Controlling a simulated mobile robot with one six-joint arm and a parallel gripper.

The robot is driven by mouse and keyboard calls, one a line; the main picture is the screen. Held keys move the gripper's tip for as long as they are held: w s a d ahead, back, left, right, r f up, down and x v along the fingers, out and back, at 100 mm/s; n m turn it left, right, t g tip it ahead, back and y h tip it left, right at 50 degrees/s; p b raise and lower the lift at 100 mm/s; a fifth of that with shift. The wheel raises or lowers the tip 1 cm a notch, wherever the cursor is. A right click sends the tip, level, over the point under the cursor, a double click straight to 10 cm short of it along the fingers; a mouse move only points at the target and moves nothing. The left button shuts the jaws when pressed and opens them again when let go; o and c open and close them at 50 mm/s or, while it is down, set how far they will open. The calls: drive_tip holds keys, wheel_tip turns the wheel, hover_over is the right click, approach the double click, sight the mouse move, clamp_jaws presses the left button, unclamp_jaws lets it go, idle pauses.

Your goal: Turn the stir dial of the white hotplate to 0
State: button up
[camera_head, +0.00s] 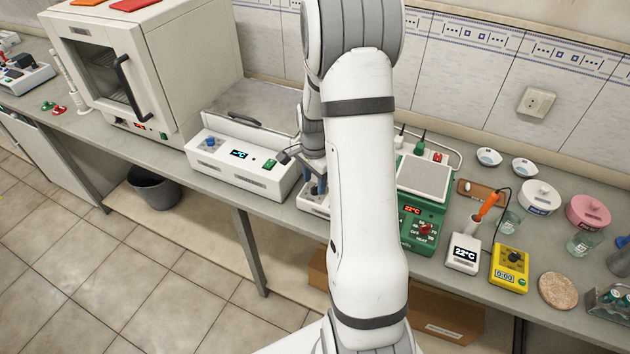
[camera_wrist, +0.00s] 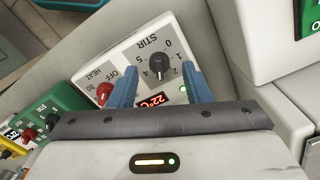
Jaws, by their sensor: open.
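The white hotplate (camera_wrist: 130,62) shows its front panel in the wrist view. Its black stir dial (camera_wrist: 159,66) is under the word STIR, with numbers around it. A pale mark on the dial seems to point away from 0, near 3, but it is too small to be sure. My gripper (camera_wrist: 160,75) is open, its two blue fingers on either side of the stir dial; I cannot tell whether they touch it. The red heat dial (camera_wrist: 104,93) is outside the left finger. In the head view my arm hides most of the white hotplate (camera_head: 312,203).
A green hotplate (camera_head: 422,218) stands to the right, and a white bath-like device (camera_head: 240,165) to the left. Further right are a white meter (camera_head: 464,254) and a yellow timer (camera_head: 510,266). The bench's front edge is close to the white hotplate.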

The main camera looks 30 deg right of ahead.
drive_tip(key=shift+f, duration=1)
drive_tip(key=c, duration=0.9)
drive_tip(key=shift+d, duration=0.15)
clamp_jaws()
